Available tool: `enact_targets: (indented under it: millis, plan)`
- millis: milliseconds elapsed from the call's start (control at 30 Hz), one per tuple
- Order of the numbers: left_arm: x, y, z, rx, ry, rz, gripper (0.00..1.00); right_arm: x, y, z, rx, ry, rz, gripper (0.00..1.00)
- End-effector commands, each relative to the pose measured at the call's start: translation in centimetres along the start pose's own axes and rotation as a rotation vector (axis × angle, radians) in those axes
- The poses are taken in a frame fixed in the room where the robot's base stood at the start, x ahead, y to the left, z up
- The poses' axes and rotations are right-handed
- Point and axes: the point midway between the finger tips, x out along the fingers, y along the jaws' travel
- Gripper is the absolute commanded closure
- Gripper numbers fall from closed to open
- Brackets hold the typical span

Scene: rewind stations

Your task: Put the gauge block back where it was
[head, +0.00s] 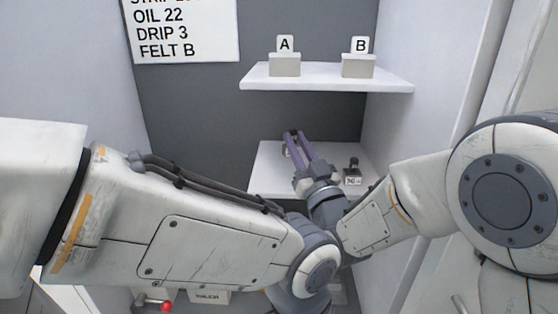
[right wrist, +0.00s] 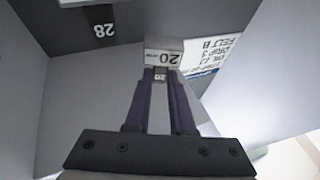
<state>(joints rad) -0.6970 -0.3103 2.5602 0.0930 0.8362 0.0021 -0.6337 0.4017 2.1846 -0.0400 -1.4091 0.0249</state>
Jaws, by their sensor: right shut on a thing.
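My right gripper (head: 291,137) has purple fingers and reaches over the lower shelf (head: 268,178). In the right wrist view its fingers (right wrist: 160,85) are shut on a small grey gauge block (right wrist: 165,46) with a white label reading 20. In the head view the block is mostly hidden by the fingers. I cannot tell whether it touches a surface. My left arm crosses the front from the left; its gripper is not in view.
An upper shelf (head: 330,83) carries holders marked A (head: 285,65) and B (head: 358,66). A small dark-knobbed item with a label (head: 353,172) stands on the lower shelf, right of my gripper. A red knob (head: 166,306) is low left.

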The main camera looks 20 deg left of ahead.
Motion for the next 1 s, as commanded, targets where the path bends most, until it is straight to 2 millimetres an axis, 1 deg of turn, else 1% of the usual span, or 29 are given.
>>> enact_targets:
  millis: [33,100,233,367,500,633,1000]
  plan:
    - [-0.9,0.1,-0.1,0.0,0.0,0.0,1.0,0.5,-1.1,0.5,0.002,-0.002,-0.005,1.0]
    - [-1.4,0.1,-0.1,-0.001,0.0,0.0,1.0,0.6,-2.1,1.4,0.001,-0.002,-0.003,1.0]
    - [-1.8,0.1,-0.1,-0.001,0.0,0.0,1.0,0.8,-3.1,2.5,-0.001,0.002,0.002,1.0]
    - [-2.1,0.1,-0.1,-0.001,0.0,0.0,1.0,0.7,-3.3,3.2,-0.002,0.001,0.004,1.0]
    - [-3.1,0.2,-0.2,0.0,0.0,0.0,1.0,-0.1,-3.2,5.0,-0.003,-0.003,0.004,1.0]
    - [-3.6,0.3,-0.2,0.002,0.0,0.0,1.0,-0.6,-3.2,6.2,-0.003,0.0,0.005,1.0]
    - [-3.3,0.2,-0.2,0.002,0.0,0.0,1.0,-0.8,-3.2,6.7,-0.002,0.004,0.004,1.0]
